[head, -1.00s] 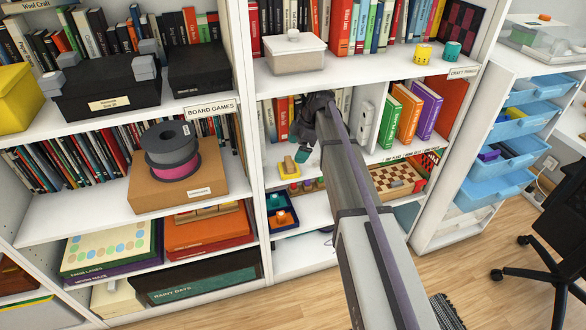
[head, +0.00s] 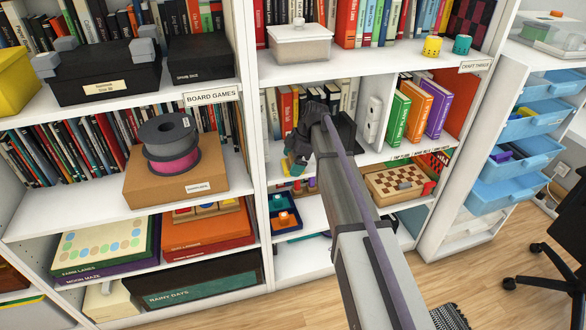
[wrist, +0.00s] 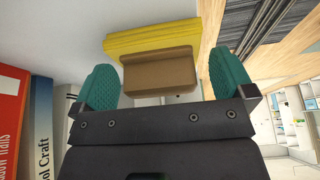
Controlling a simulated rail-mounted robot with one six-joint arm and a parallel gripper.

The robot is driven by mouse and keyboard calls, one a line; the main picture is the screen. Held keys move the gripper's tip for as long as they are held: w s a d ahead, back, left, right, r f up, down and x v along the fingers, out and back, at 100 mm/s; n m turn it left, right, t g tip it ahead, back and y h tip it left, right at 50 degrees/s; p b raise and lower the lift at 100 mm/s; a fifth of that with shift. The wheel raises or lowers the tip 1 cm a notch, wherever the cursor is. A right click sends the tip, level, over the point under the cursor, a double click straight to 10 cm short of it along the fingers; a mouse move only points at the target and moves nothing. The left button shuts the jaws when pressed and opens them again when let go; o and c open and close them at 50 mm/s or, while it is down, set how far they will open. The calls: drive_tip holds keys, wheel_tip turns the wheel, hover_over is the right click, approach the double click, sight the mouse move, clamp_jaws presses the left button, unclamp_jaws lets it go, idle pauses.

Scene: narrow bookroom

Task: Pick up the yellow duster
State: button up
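The yellow duster (wrist: 153,38) shows ahead of my gripper in the wrist view, a yellow pad with a brown block-shaped part (wrist: 158,72) facing me. My gripper (wrist: 163,66) is open, with one teal finger pad on each side of the brown part. Gaps show between the pads and the brown part, so nothing is held. In the head view my gripper (head: 297,163) is at the middle shelf of the right bookcase, in front of the duster, which is mostly hidden there.
Books stand close beside my gripper, seen at the left of the wrist view (wrist: 40,125). A white upright divider (head: 371,122) and coloured binders (head: 418,110) stand to the right on that shelf.

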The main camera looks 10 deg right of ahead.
drive_tip(key=c, duration=1)
